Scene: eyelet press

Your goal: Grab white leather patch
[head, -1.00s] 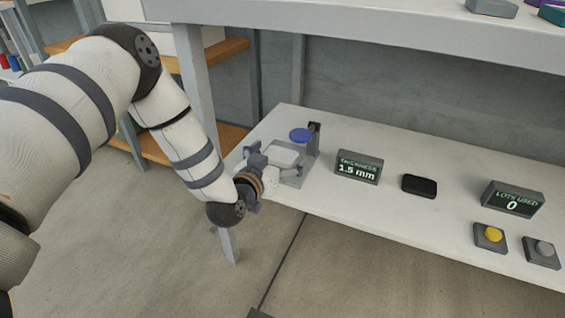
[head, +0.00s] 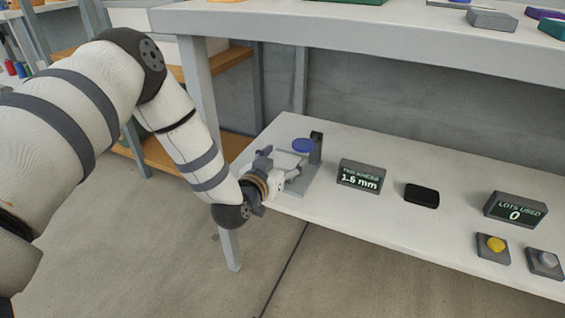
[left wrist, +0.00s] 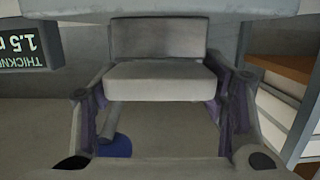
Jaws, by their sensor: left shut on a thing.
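My left gripper (head: 277,166) is at the left end of the lower white shelf, at the grey thickness gauge with a round blue top (head: 303,145). It is shut on the pale white patch (head: 287,159), which looks like a flat slab. In the left wrist view the patch (left wrist: 160,82) spans the space between the two purple-padded fingers, with the blue round part (left wrist: 115,146) below it to the left. The fingers partly hide the gauge base in the head view. My right gripper is not in view.
A display reading 1.5 mm (head: 361,175) stands right of the gauge. Further right are a black block (head: 421,195), a "lots used 0" display (head: 515,210), and yellow (head: 495,244) and grey (head: 546,260) buttons. An upper shelf (head: 400,40) overhangs behind.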

